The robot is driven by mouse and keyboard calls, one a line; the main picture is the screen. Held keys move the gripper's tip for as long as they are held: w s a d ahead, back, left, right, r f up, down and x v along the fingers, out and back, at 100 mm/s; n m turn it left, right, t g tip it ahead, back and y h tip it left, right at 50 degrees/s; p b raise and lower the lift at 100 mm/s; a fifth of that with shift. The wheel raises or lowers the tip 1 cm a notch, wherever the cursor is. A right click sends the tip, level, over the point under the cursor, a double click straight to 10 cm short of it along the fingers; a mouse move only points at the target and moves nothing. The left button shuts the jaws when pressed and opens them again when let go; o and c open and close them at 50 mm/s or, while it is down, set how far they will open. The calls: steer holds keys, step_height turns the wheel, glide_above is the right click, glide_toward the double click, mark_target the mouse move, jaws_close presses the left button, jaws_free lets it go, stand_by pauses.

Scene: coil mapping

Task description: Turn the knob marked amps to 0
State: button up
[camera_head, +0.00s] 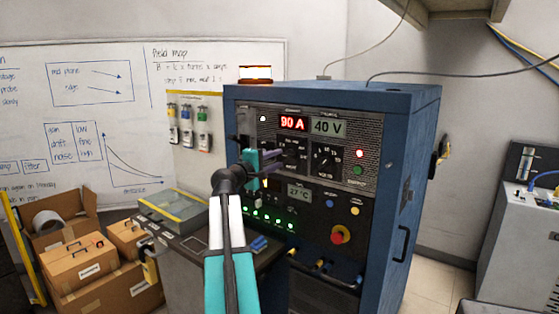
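The blue power cabinet (392,150) stands in the middle, its control panel facing me at an angle. A red display (292,122) reads 90 A and a display beside it (328,127) reads 40 V. A dark knob (291,151) sits under the red display, partly hidden by my gripper; its label is too small to read. A second knob (324,157) with a dial scale is to its right, seemingly marked volts. My gripper (277,157) is at the panel's left, just left of and below the first knob. Contact and finger opening are unclear.
A red and yellow knob (340,235) and a 27°C display (299,192) are lower on the cabinet. A grey unit (515,240) stands right.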

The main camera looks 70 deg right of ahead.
steer(key=b+v, duration=0.1)
steer(key=v, duration=0.9)
steer(key=shift+a, duration=0.25)
steer(key=shift+w, duration=0.1)
